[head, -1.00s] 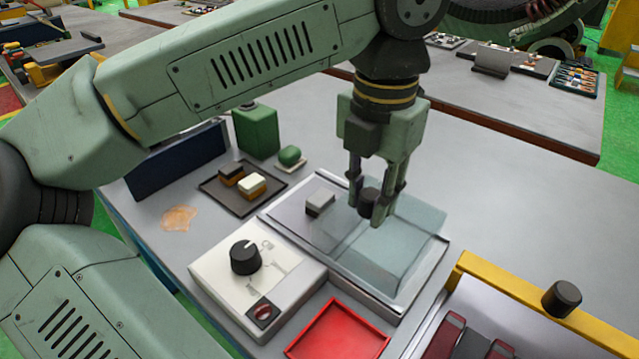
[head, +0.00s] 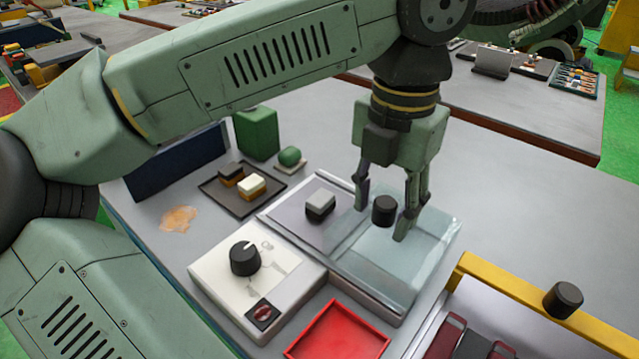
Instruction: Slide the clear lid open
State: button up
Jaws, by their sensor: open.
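The clear lid (head: 385,262) is a see-through bluish cover with a black knob (head: 384,210) on top. It lies over the right part of a flat metal-topped unit (head: 300,228), whose left part is uncovered. A small grey-topped block (head: 320,205) stands on that uncovered part. My gripper (head: 382,222) is open, its fingers apart on either side of the black knob. From this view I cannot tell whether a finger touches the knob or lid.
A white control box (head: 215,273) with a black dial stands in front left of the unit. A red tray (head: 338,335) lies in front. A yellow-framed fixture (head: 510,290) stands close by at the right. Free table lies behind it.

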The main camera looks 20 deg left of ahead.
jog(key=shift+r+p, duration=2.35)
jog(key=shift+r, duration=0.7)
